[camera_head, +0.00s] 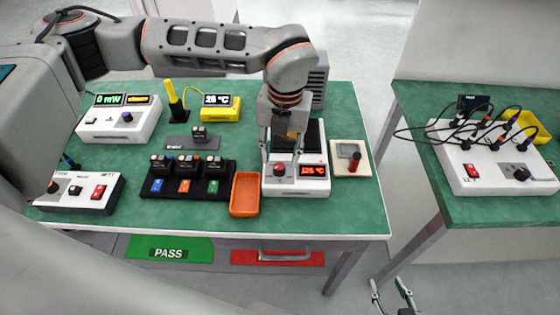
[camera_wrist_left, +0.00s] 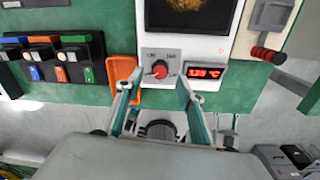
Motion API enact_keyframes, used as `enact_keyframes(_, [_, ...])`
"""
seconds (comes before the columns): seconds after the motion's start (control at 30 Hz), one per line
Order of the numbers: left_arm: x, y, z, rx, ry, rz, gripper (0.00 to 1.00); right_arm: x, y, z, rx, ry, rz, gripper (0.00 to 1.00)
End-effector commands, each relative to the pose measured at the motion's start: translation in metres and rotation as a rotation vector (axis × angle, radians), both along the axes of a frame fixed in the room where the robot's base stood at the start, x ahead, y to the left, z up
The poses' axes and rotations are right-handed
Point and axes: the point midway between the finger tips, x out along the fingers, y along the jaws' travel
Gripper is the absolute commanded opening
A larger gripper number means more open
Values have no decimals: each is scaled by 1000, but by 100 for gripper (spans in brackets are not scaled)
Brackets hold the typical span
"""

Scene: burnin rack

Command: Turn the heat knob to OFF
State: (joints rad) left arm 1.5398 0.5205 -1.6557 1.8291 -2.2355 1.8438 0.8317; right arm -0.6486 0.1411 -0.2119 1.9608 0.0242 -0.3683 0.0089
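The heat knob (camera_head: 279,170) is a small red knob on the front panel of a white heater unit (camera_head: 312,188). In the left wrist view the knob (camera_wrist_left: 160,69) sits on a grey plate with small labels, too small to read surely. Its exact pointer direction is unclear. The red display (camera_head: 313,171) beside it appears to read 125 °C. My left gripper (camera_head: 281,153) points down at the panel. In the left wrist view its fingers (camera_wrist_left: 157,93) are spread wide, with the knob between their lines just beyond the tips. My right gripper (camera_head: 392,294) is open and empty at the bottom edge.
An orange tray (camera_head: 245,210) stands directly left of the heater. A scale-like pad with a red-and-black tool (camera_head: 355,161) lies to its right. A black rack (camera_head: 160,192) with several modules, meters and a switch box fill the left. A second table (camera_head: 470,213) stands right across a gap.

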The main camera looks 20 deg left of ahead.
Motion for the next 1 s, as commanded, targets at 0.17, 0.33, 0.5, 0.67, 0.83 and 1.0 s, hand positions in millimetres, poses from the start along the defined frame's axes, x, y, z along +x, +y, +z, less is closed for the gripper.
enact_keyframes(0.17, [2, -2, 39, -1, -6, -1, 38, 0, 1, 1, 1, -1, 0, 40])
enact_keyframes(0.33, [1, -3, 66, 0, -2, 0, 38, 0, 1, 1, 2, -1, -1, 40])
enact_keyframes(0.5, [1, -4, 80, 0, -1, -1, 38, 0, 1, 1, 2, -1, -1, 40])
enact_keyframes(0.67, [0, -4, 83, 0, 0, -1, 38, 0, 1, 1, 2, -1, -1, 40])
enact_keyframes(0.83, [0, -4, 83, 0, 0, -1, 38, 0, 1, 1, 2, -1, -1, 40])
enact_keyframes(1.0, [0, -4, 83, 0, 0, -1, 38, 0, 1, 1, 4, -2, -1, 40])
